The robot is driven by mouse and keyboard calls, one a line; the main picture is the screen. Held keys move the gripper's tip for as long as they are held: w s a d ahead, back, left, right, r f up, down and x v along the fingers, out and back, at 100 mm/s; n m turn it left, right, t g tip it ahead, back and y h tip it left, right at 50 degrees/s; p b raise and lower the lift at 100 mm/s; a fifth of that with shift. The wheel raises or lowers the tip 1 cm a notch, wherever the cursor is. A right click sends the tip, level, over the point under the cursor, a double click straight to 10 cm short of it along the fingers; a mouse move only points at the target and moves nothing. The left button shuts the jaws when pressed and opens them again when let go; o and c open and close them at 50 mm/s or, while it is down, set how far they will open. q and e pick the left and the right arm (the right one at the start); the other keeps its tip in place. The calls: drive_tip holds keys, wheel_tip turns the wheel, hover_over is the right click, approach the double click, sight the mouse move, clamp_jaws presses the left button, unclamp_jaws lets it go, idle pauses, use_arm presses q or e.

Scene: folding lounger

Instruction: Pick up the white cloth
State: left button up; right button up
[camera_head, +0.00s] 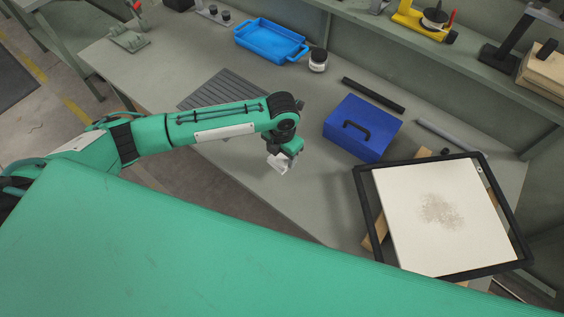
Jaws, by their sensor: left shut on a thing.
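The white cloth (277,165) shows as a small pale piece at my left gripper (283,162), near the middle of the view. My left arm reaches in from the left, and the gripper is shut on the cloth over the grey workbench (310,205). The fingers partly hide the cloth, and I cannot tell clearly whether it touches the bench. My right gripper is not in view.
A blue box with a black handle (362,127) stands right of the gripper. A black frame (369,205) with a stained white panel (440,220) lies at the right. A blue tray (270,40), a small jar (318,60) and a dark bar (373,95) are farther back.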

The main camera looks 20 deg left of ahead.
sight(282, 156)
use_arm(q)
wheel_tip(282, 156, up, 14)
drive_tip(key=b, duration=0.2)
drive_tip(key=shift+r, duration=0.25)
drive_tip(key=o, duration=0.4)
drive_tip(key=shift+c, duration=0.2)
drive_tip(key=c, duration=0.3)
